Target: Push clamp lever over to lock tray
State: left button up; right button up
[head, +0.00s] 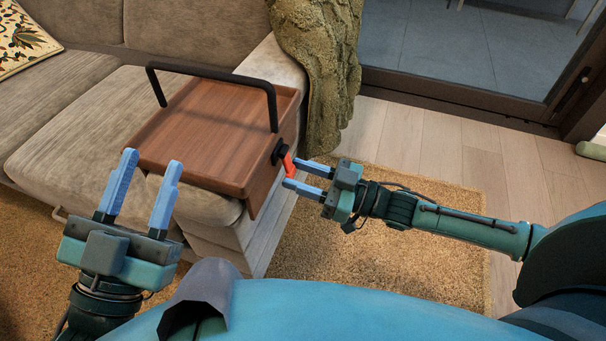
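A brown wooden tray (205,130) with a black handle bar (215,74) rests on the sofa seat by the armrest. A red clamp lever (289,165) with a black pivot sits on the tray's right side panel. My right gripper (296,174) is open, its blue fingertips at the lever, one above and one below its lower end. I cannot tell whether they touch it. My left gripper (150,160) is open and empty in front of the tray's near left corner, its fingers pointing up the picture.
The grey sofa (75,120) fills the left, with a patterned cushion (22,40) at top left. A green-brown throw (318,70) hangs over the armrest (272,62). A tan shag rug (400,245) covers the floor. Wood floor (430,140) and a glass door (470,45) lie beyond.

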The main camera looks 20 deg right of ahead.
jog(key=shift+o, duration=1.4)
jog(key=shift+d, duration=0.15)
pick_arm(q)
jog(key=shift+s+d+f+n+g+y+p, duration=0.1)
jog(key=shift+s+f+n+g+y+p, duration=0.15)
jog(key=shift+f+n+y+p, duration=0.3)
jog(key=shift+s+a+f+n+g+y+p, duration=0.15)
jog(key=shift+f+n+g+y+p, duration=0.15)
jog(key=shift+f+p, duration=0.35)
jog(key=shift+s+d+f+n+g+y+p, duration=0.15)
jog(key=shift+s+f+n+g+y+p, duration=0.1)
jog(key=shift+f+n+y+p, duration=0.25)
pick_arm(e)
jog(key=v, duration=1.3)
pick_arm(q)
jog(key=shift+w, duration=0.1)
